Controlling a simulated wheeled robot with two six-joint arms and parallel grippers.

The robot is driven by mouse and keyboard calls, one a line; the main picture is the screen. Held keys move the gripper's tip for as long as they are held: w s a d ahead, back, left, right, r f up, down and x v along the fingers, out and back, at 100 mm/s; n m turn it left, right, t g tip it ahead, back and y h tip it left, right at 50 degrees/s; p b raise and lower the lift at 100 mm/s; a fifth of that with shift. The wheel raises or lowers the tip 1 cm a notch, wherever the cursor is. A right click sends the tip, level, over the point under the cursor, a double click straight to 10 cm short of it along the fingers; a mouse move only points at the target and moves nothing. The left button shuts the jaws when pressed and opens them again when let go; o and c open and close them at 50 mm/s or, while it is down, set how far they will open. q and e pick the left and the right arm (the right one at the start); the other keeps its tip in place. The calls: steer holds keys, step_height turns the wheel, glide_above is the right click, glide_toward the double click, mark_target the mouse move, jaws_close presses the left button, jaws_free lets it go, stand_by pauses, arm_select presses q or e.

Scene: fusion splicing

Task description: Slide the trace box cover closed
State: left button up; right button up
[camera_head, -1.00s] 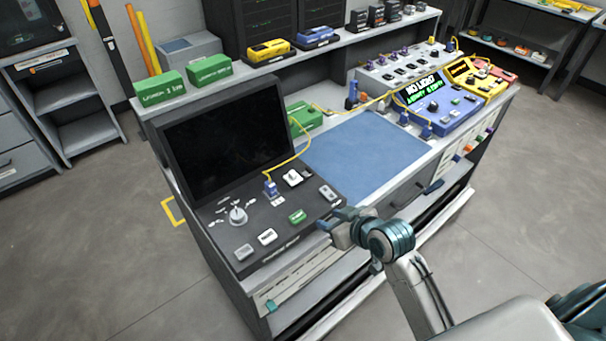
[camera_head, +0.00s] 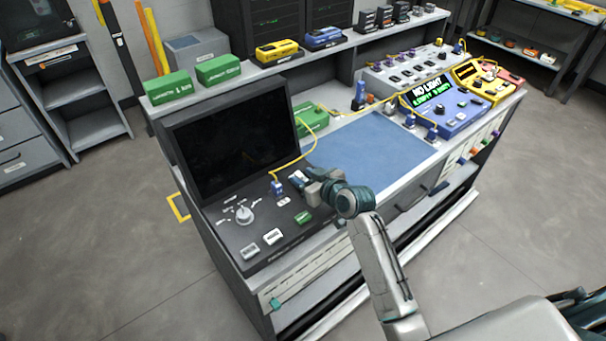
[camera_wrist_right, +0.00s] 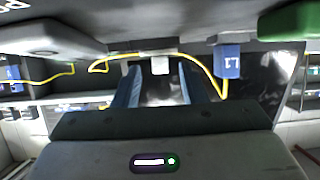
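The black console with a dark screen (camera_head: 230,137) stands at the left end of the bench; I take it to be the trace box. Its sloping panel (camera_head: 222,222) carries a dial, several buttons and a blue L1 plug (camera_head: 277,188) with a yellow cable. My right gripper (camera_head: 299,180) is over the panel, just right of the plug, and hides the small white part there. In the right wrist view the fingers (camera_wrist_right: 160,82) are apart, with a small white tab (camera_wrist_right: 160,65) between their tips. I cannot tell whether they touch it. My left gripper is not in view.
The blue mat (camera_head: 375,150) right of the console is clear. A blue device reading NO LIGHT (camera_head: 440,105) and a yellow device (camera_head: 483,82) stand farther right. Green boxes (camera_head: 218,70) sit on the shelf above. The yellow cable (camera_head: 325,108) crosses behind the mat.

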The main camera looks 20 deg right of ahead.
steer(key=shift+w+a+f, duration=0.2)
steer(key=shift+w+f, duration=0.05)
steer(key=shift+w, duration=0.25)
jaws_close()
steer(key=d, duration=0.1)
steer(key=w+d, duration=0.1)
steer(key=d, duration=0.1)
steer(key=d+b, duration=0.1)
steer(key=shift+w+d, duration=0.35)
steer(key=shift+a+r, duration=0.1)
steer(key=shift+r, duration=0.05)
jaws_free()
steer(key=shift+d, duration=0.2)
